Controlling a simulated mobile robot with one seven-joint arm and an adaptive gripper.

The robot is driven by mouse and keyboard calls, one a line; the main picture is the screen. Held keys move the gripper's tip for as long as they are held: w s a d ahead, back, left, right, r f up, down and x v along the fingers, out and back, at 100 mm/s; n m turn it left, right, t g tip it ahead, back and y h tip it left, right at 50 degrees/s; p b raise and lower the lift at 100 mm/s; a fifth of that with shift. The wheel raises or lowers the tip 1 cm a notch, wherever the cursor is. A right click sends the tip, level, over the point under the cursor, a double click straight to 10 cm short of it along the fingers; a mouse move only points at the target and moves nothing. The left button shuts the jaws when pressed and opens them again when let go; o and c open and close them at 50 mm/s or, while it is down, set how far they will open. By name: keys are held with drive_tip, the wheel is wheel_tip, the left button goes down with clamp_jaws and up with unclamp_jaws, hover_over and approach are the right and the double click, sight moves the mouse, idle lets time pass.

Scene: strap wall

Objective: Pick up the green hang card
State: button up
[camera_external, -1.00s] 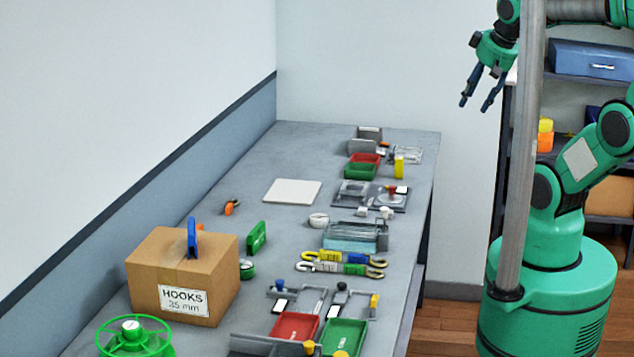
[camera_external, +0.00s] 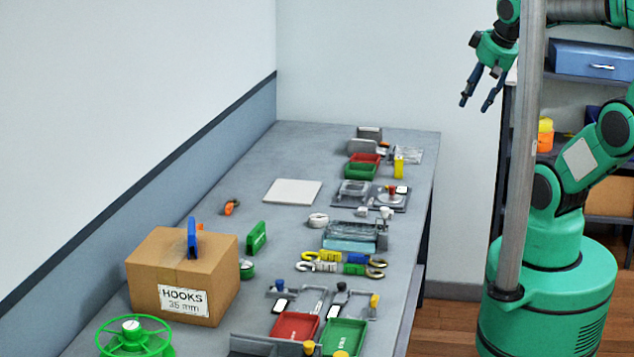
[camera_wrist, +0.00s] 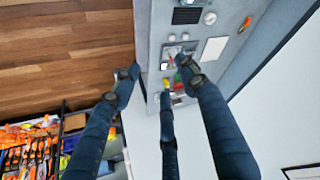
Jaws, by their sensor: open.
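A small upright green piece (camera_external: 256,237), which looks like the green hang card, stands on the grey bench (camera_external: 235,180) just right of the cardboard box. I cannot make it out surely in the wrist view. My gripper (camera_external: 476,104) is open and empty, high in the air off the bench's right far side, well apart from the green piece. In the wrist view my gripper's dark fingers (camera_wrist: 160,80) are spread, with the bench beyond them.
The "HOOKS 35 mm" box (camera_external: 182,275) with a blue piece on top stands left of the green piece. A green reel (camera_external: 135,340) is in front. Yellow and blue straps (camera_external: 345,258), a clear bin (camera_external: 350,240) and red (camera_external: 296,327) and green trays (camera_external: 344,337) crowd the right side. A white board (camera_external: 292,191) lies behind.

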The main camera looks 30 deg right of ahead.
drive_tip(key=shift+o, duration=0.6)
drive_tip(key=shift+w+r, duration=0.1)
drive_tip(key=w+a+f+n+g+p, duration=0.1)
drive_tip(key=w+a+n+g, duration=0.1)
drive_tip(key=w+a+n, duration=0.85)
drive_tip(key=w+a+f+n+g+p, duration=0.1)
drive_tip(key=w+a+f+n+p, duration=0.15)
drive_tip(key=w+a, duration=0.95)
drive_tip(key=w+a+f+n+g, duration=0.1)
drive_tip(key=w+a+f+n, duration=0.3)
drive_tip(key=a+f, duration=0.3)
drive_tip(key=w+a+f+n+p, duration=0.1)
drive_tip(key=w+a+f+n, duration=0.3)
drive_tip(key=a+f, duration=0.4)
drive_tip(key=w+a+f+n+g, duration=0.1)
drive_tip(key=w+a+f+n, duration=0.4)
drive_tip(key=f, duration=0.5)
drive_tip(key=a, duration=0.2)
drive_tip(key=shift+w+a+g, duration=0.2)
drive_tip(key=shift+a+g, duration=0.1)
drive_tip(key=shift+a, duration=0.05)
drive_tip(key=shift+f, duration=0.1)
